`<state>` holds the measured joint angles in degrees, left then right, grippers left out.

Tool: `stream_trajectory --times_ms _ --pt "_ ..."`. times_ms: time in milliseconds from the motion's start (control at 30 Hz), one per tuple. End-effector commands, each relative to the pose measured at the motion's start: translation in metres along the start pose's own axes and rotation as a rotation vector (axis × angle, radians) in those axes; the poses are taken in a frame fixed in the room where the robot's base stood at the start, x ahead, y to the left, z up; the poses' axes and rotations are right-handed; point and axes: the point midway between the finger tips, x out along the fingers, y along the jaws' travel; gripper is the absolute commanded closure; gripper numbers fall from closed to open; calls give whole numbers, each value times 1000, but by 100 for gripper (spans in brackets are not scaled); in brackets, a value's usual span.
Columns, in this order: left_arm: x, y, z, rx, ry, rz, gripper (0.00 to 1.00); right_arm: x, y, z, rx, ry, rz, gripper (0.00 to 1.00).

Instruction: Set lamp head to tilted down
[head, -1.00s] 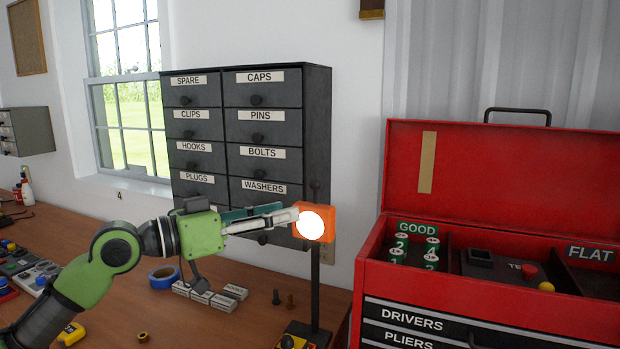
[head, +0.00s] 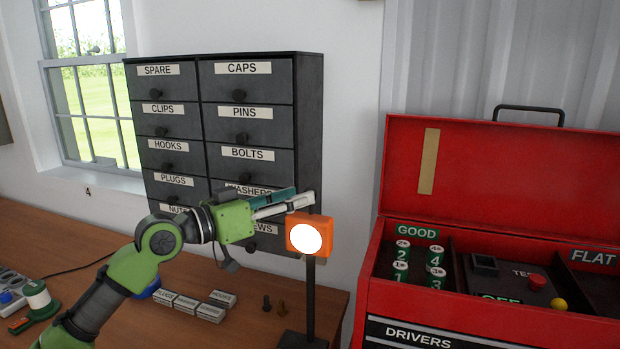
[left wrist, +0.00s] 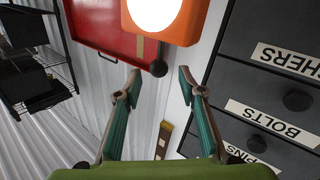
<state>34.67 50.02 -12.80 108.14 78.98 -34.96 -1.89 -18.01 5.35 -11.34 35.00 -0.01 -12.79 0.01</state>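The lamp head (head: 309,235) is an orange block with a lit round white face turned toward the head camera. It sits on a thin dark post (head: 311,290) above the bench. My left gripper (head: 306,198) is just above the lamp head in the head view, its fingers pointing right. In the left wrist view the lamp head (left wrist: 166,20) is at the top, with a short dark stem and ball knob (left wrist: 159,68) sticking out from it. My left gripper (left wrist: 160,80) is open there, with the knob between its fingertips and no clear contact. The fingers hide the knob in the head view. My right gripper is not in view.
A dark cabinet of labelled drawers (head: 270,85) stands close behind the left gripper. An open red toolbox (head: 500,180) stands to the right of the lamp. Small labelled boxes (head: 187,304) and bolts (head: 267,303) lie on the wooden bench (head: 255,325).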

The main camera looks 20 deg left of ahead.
Motion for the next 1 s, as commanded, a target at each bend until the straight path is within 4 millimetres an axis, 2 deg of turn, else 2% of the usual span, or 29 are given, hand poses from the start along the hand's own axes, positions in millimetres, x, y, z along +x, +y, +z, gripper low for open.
stream_trajectory --times_ms 33,200,267,667,800,1000 --pt "10 2 -6 -4 2 2 64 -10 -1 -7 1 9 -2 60" --pt "34 0 -3 -2 1 0 64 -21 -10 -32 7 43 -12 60" --pt "40 0 -2 -1 1 0 64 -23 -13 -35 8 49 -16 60" --pt "46 0 1 1 0 -1 64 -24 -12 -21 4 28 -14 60" --pt "46 0 1 1 0 -1 100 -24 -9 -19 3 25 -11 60" --pt "46 0 1 1 1 0 100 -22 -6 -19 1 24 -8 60"
